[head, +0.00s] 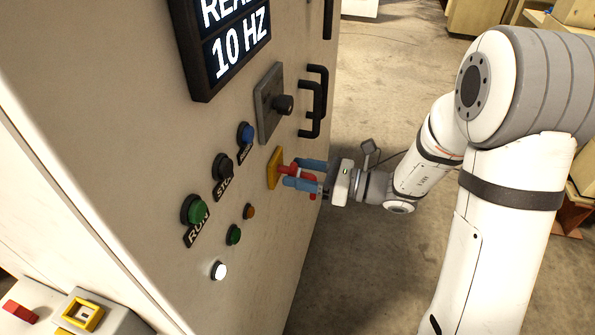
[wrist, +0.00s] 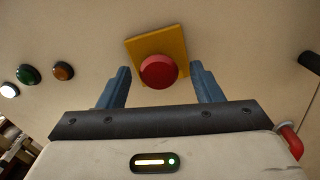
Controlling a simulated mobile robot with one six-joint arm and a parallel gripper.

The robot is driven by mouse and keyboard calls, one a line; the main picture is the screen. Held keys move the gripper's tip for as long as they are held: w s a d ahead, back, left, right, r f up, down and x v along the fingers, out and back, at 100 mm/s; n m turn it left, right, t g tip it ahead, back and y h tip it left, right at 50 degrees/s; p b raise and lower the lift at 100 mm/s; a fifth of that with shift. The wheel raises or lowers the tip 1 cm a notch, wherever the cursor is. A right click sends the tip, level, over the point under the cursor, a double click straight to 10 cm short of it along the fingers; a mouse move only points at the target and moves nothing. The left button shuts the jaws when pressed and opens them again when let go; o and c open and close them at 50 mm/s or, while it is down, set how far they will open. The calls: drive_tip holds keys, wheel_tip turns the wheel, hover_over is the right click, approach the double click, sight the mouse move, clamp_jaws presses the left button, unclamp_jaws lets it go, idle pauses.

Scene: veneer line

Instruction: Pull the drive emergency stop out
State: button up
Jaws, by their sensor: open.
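The drive emergency stop is a red mushroom button (wrist: 159,71) on a yellow square plate (wrist: 150,48), fixed to the front of the pale cabinet. In the head view the yellow plate (head: 274,168) shows left of my gripper, and the red button (head: 284,170) is partly hidden by the fingers. My gripper (head: 305,174) is open with its blue fingers pointing at the plate. In the wrist view my gripper (wrist: 160,86) has one finger on each side of the red button, with a visible gap on both sides. I cannot tell how deep the fingers reach around it.
The cabinet has a display reading 10 HZ (head: 240,45), a black knob (head: 284,104), a black handle (head: 316,100), a green RUN button (head: 194,209), a black STOP button (head: 222,166) and a blue button (head: 245,134). Indicator lamps sit below. Open floor lies right of the cabinet.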

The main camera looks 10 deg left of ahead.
drive_tip(key=d+b, duration=0.1)
drive_tip(key=d, duration=0.6)
drive_tip(key=shift+s+d, duration=0.2)
drive_tip(key=shift+s, duration=0.1)
